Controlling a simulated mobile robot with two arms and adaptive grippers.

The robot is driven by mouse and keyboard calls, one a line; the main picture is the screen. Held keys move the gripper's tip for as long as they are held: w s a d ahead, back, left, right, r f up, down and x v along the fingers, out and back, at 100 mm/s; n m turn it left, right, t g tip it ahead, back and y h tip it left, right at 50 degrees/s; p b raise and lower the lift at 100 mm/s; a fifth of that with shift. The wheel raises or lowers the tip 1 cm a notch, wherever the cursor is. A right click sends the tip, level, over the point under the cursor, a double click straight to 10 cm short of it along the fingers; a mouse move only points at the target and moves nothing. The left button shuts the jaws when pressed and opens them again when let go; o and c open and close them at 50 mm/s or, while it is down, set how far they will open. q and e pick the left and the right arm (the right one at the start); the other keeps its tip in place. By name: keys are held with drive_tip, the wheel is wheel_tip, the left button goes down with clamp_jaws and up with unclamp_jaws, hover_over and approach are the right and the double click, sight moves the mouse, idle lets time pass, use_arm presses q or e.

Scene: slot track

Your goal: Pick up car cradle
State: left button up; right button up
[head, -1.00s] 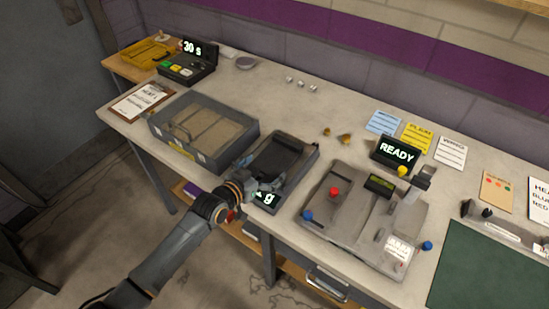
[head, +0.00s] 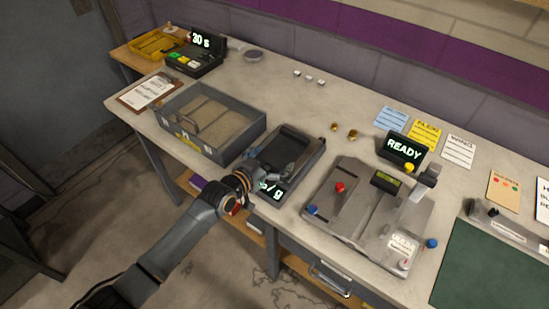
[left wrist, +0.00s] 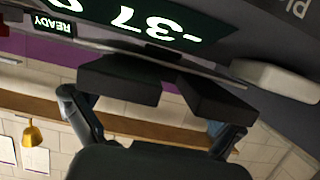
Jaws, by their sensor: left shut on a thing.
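My left gripper (head: 272,170) is over the front part of the dark scale (head: 309,142), near its lit display (head: 270,189). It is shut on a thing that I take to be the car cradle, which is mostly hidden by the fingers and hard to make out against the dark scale. In the left wrist view the two dark finger pads (left wrist: 165,84) sit close together, just below the lit display (left wrist: 140,22), whose digits appear upside down and show a minus sign. My right gripper does not show.
A grey tray (head: 228,150) with tan compartments stands left of the scale. A grey machine with knobs (head: 345,205) and a READY screen (head: 403,148) stand to its right. Small brass pieces (head: 351,134) and metal pieces (head: 309,78) lie behind.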

use_arm(q)
wheel_tip(320, 180, up, 2)
drive_tip(key=shift+r+b, duration=0.15)
drive_tip(key=shift+b, duration=0.3)
drive_tip(key=s+r, duration=0.2)
drive_tip(key=r, duration=0.1)
drive_tip(key=s+r, duration=0.2)
drive_tip(key=shift+a, duration=0.3)
drive_tip(key=s+a+r+b, duration=0.1)
drive_tip(key=s+r, duration=0.4)
drive_tip(key=s, duration=0.4)
drive_tip(key=shift+s+a, duration=0.4)
drive_tip(key=shift+b, duration=0.3)
